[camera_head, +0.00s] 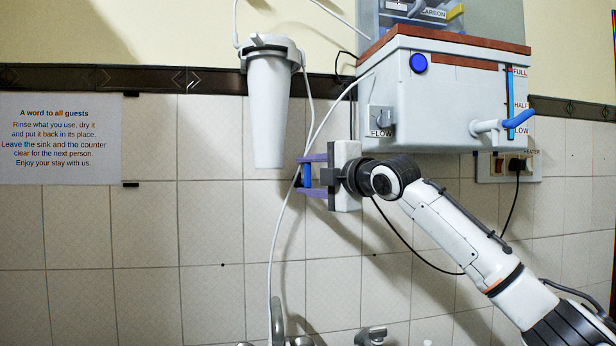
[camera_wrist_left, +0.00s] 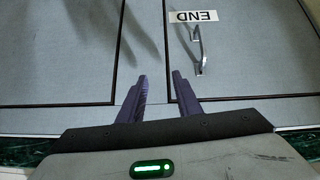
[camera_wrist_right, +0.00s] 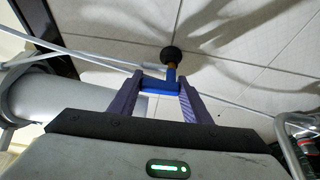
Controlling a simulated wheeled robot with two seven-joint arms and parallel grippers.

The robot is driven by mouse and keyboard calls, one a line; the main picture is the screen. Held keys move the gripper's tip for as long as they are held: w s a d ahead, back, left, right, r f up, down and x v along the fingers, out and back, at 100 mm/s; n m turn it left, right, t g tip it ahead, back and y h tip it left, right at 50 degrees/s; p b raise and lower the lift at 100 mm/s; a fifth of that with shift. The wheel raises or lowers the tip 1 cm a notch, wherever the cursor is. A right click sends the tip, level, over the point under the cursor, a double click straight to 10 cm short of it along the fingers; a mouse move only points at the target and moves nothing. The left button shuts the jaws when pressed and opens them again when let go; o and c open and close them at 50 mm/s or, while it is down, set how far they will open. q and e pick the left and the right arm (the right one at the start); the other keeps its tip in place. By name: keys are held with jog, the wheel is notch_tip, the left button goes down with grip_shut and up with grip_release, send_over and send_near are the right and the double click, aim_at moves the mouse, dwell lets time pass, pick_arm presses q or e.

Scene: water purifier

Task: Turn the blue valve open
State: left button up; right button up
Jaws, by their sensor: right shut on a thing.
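The blue valve handle (camera_wrist_right: 160,86) lies between the purple fingers of my right gripper (camera_wrist_right: 160,78), which is shut on it. The handle sits on a brass-coloured stem with a dark round end (camera_wrist_right: 171,55) at the tiled wall. In the head view my right gripper (camera_head: 303,175) is at the wall, just right of the white filter housing, and the blue valve handle (camera_head: 308,176) shows between its fingers. My left gripper (camera_wrist_left: 159,76) is empty, its fingers apart, in front of grey cabinet doors; it does not show in the head view.
The white filter housing (camera_head: 269,110) hangs left of my right gripper. The purifier box (camera_head: 440,95), with a blue-handled tap (camera_head: 518,118), is above my right forearm. A thin white hose (camera_head: 275,235) runs past the gripper. A metal faucet (camera_head: 277,325) stands below.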

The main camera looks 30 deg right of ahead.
jog(key=o, duration=1)
jog(key=shift+o, duration=0.2)
jog(key=shift+s, duration=0.1)
jog(key=shift+s+f, duration=0.1)
jog(key=shift+s, duration=0.15)
jog(key=s+d+b, duration=0.1)
jog(key=s+b, duration=0.2)
jog(key=s, duration=0.6)
jog(key=shift+s+d, duration=0.2)
jog(key=shift+s, duration=0.05)
